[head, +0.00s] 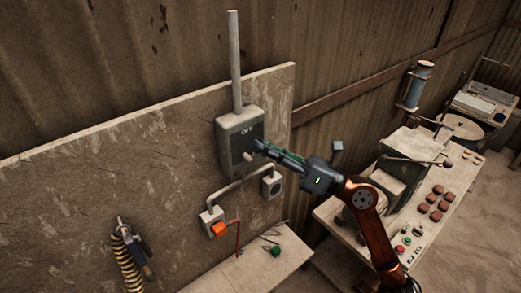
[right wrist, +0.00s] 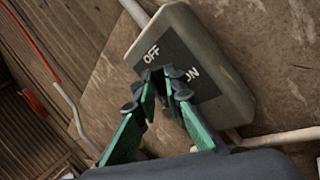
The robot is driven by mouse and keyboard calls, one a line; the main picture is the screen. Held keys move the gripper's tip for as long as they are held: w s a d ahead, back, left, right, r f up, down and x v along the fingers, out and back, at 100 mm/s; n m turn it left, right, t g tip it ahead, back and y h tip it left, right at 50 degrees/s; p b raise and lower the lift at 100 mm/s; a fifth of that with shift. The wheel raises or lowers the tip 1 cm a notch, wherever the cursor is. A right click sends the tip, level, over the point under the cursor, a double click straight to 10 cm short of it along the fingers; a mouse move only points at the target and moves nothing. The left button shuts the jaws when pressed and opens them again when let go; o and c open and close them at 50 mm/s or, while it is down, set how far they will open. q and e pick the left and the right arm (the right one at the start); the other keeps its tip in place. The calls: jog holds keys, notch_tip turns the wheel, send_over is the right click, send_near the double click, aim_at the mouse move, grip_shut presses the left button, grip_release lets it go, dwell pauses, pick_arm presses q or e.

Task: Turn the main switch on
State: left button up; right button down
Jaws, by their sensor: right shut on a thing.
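The main switch is a grey-green box (head: 229,137) on the wall board, with a pipe rising from its top. Its dark face carries the words OFF and ON in the right wrist view (right wrist: 232,85). My right gripper (head: 259,147) reaches in from the right to the front of the box. In the right wrist view my right gripper (right wrist: 166,84) has its fingertips close together at the face, between the two words. It is shut on the switch lever, which the fingers mostly hide; its exact angle cannot be told. My left gripper is not in view.
Below the box, a conduit leads to a socket with an orange plug (head: 218,229) and a second grey outlet (head: 271,186). A yellow coiled hose (head: 128,262) hangs at lower left. A bench (head: 459,190) with a press and several brown tiles stands at right.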

jog(key=m, duration=0.1)
jog(key=m+t, duration=0.1)
jog(key=f+m+t, duration=0.1)
jog(key=shift+w+d+m+p, duration=0.25)
jog(key=shift+d+m+p, duration=0.05)
jog(key=shift+m+p, duration=0.1)
jog(key=m+t, duration=0.1)
jog(key=m+t+p, duration=0.1)
jog(key=m, duration=0.1)
jog(key=f+m+t, duration=0.1)
jog(key=m, duration=0.1)
jog(key=shift+w+d+f+t+p, duration=0.1)
jog(key=shift+w+d+t+p, duration=0.05)
jog(key=shift+d+t+p, duration=0.2)
jog(key=shift+f+m+t+h+p, duration=0.4)
jog(key=shift+m+t+h, duration=0.5)
jog(key=shift+m, duration=0.8)
jog(key=shift+f+m+t+h+p, duration=0.35)
jog(key=shift+m+t+h, duration=0.5)
jog(key=shift+m, duration=0.85)
jog(key=shift+f+m+t+h+p, duration=0.4)
jog(key=shift+m+t+h, duration=0.25)
jog(key=shift+m+t, duration=0.75)
jog(key=shift+f+m, duration=0.1)
jog(key=shift+m, duration=0.3)
jog(key=c, duration=2.3)
grip_release()
jog(key=shift+o, duration=0.2)
